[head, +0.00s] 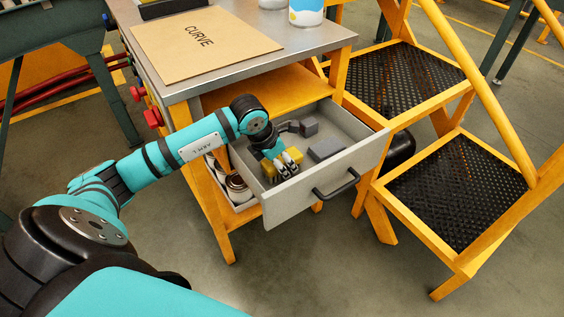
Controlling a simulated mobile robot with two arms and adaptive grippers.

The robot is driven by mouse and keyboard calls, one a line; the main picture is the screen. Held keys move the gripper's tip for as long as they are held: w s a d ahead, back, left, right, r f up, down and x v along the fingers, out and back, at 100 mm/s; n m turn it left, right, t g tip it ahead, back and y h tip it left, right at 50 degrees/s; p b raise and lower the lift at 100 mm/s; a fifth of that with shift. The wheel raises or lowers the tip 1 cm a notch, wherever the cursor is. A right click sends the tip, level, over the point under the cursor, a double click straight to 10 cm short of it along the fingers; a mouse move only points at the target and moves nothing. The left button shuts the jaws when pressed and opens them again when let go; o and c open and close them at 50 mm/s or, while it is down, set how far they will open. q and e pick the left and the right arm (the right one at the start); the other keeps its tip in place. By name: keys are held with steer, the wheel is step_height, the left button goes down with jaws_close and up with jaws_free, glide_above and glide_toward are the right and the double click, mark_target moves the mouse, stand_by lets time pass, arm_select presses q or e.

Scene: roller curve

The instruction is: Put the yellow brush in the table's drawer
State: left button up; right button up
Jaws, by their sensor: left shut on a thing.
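The table's drawer (341,172) is pulled open below the tabletop, and its inside shows from above. My left gripper (287,170) reaches down into the drawer space, near its front panel. It is shut on the yellow brush (294,155), whose yellow parts show on both sides of the fingers. The rest of the brush is hidden by the gripper. I cannot tell whether the brush touches the drawer floor. My right gripper is not in view.
A second compartment with round items (237,183) sits at the left. A cardboard sheet marked CURVE (200,55) lies on the metal tabletop (318,38). Yellow steps (452,190) stand close at right.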

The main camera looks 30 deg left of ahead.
arm_select(q)
steer(key=shift+f, duration=0.1)
steer(key=o, duration=1.2)
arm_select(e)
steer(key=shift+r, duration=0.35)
arm_select(q)
steer(key=p+v, duration=0.1)
steer(key=v, duration=1.1)
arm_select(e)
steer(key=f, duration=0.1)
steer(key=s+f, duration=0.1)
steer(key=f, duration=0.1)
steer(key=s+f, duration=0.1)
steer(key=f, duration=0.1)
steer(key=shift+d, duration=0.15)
